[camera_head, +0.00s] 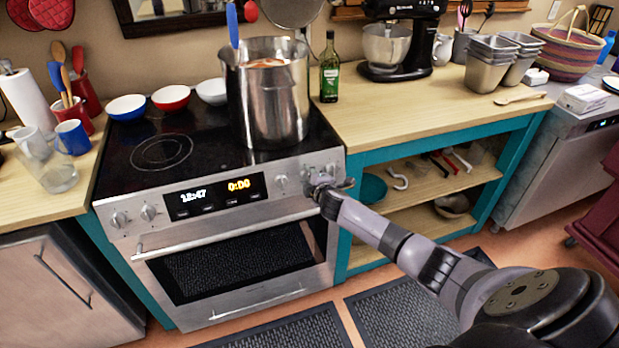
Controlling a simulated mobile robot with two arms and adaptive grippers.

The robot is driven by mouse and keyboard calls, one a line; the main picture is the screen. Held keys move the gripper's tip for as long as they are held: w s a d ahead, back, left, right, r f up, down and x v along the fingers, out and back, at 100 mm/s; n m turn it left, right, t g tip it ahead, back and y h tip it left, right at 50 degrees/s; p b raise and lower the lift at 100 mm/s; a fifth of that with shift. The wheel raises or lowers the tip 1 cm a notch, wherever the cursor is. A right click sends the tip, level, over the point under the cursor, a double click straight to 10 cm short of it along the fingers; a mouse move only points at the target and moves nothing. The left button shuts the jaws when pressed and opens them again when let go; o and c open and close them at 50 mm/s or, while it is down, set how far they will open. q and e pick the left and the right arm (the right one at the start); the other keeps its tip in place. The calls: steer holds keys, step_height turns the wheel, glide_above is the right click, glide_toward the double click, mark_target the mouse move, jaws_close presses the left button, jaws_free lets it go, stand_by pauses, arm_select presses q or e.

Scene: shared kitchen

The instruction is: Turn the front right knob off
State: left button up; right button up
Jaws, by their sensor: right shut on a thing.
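The stove (222,200) stands in the middle of the view, with knobs on its steel front panel. Two knobs sit at the left, the outer one (119,219) and the inner one (148,212). Right of the display is another knob (281,182). My right gripper (322,181) is at the right end of the panel, shut on the front right knob, which it mostly hides. The knob's angle cannot be told. A large steel pot (268,105) with reddish contents stands on the right side of the cooktop. My left gripper is not in view.
Three bowls, one of them red (171,98), line the back of the stove. A green bottle (329,70) stands right of the pot. The oven handle (225,235) runs below the panel. Dark mats (405,310) lie on the floor. A glass (54,170) stands on the left counter.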

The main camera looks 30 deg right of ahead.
steer(key=o, duration=1.2)
steer(key=shift+c, duration=0.2)
steer(key=shift+s+a, duration=0.1)
steer(key=v, duration=1.1)
steer(key=shift+s+r, duration=0.25)
steer(key=shift+s, duration=0.1)
